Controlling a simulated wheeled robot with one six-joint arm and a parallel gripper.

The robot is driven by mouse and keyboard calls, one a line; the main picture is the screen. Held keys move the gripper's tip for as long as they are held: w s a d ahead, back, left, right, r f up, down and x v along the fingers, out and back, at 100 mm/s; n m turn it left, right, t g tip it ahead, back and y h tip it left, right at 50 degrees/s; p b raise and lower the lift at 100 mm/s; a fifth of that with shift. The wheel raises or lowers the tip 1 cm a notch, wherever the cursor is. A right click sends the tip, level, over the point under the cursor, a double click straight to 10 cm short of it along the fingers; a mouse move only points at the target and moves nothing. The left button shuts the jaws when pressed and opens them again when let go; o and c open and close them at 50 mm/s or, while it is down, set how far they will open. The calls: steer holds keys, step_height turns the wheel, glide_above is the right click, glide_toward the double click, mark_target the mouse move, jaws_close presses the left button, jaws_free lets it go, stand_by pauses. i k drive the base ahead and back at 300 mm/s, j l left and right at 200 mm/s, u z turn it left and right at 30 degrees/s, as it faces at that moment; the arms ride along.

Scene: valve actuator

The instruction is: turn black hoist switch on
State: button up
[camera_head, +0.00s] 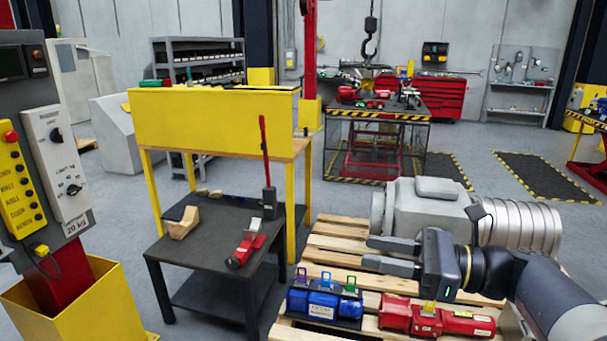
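A white control box (62,160) is mounted on a grey panel at the left edge of the head view. It carries a black knob (56,135) near its top and a second black knob (73,190) lower down. The lettering is too small to tell which is the hoist switch, or its setting. My gripper (370,254) is at the lower right above a wooden pallet, pointing left. Its two fingers are apart with nothing between them. It is far from the control box.
A yellow button box (20,185) with a red button is beside the white box. A black table (205,250) and a yellow stand (215,118) stand between panel and gripper. Blue (325,302) and red (435,318) actuators lie on the pallet (325,257). A hook (370,40) hangs behind.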

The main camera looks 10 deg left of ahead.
mark_target(56, 135)
steer(key=i+j, duration=0.1)
steer(key=j, duration=0.4)
steer(key=i+j, duration=0.1)
steer(key=j, duration=0.4)
steer(key=i+j, duration=0.1)
steer(key=j, duration=0.4)
steer(key=i+j, duration=0.1)
steer(key=j, duration=0.85)
steer(key=i+j, duration=0.15)
steer(key=j, duration=0.25)
steer(key=i+j, duration=0.1)
steer(key=j, duration=0.25)
steer(key=i+j, duration=0.15)
steer(key=j, duration=0.25)
steer(key=i+j, duration=0.15)
steer(key=j, duration=0.2)
steer(key=i+j+u, duration=0.1)
steer(key=j, duration=0.3)
steer(key=i+j, duration=0.15)
steer(key=j, duration=0.2)
steer(key=i+j, duration=0.15)
steer(key=j, duration=0.2)
